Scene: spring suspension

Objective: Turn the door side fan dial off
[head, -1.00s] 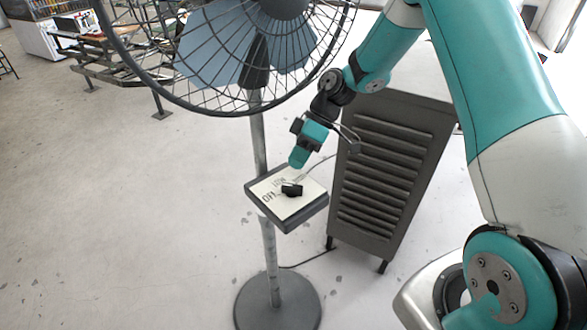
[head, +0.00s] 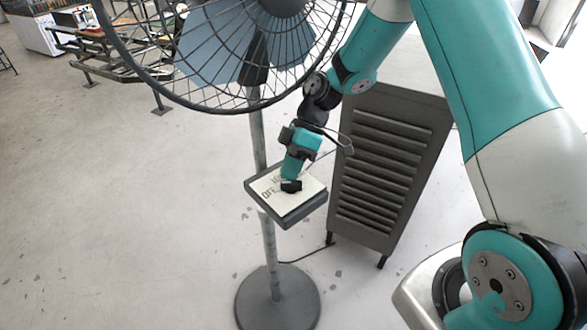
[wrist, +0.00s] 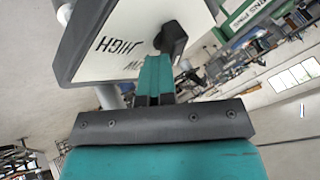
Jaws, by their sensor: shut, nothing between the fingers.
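The fan dial is a black knob (head: 291,186) on a white-faced, dark-edged control box (head: 300,211) on the fan's pole. "OFF" is printed at the face's left. My gripper (head: 289,178) is shut and empty, pointing down just above the dial in the head view and partly covering the lettering behind it. In the wrist view my shut fingertips (wrist: 156,60) are right beside the dial (wrist: 173,40), at its lower left. "HIGH" shows on the control box (wrist: 118,48) there. I cannot tell whether the fingertips touch the dial, or which label it points to.
The caged fan head (head: 250,50) is close above and left of my gripper. A dark louvered cabinet (head: 390,160) stands right of the control box. The fan's round base (head: 278,300) is on the floor. The floor to the left is open.

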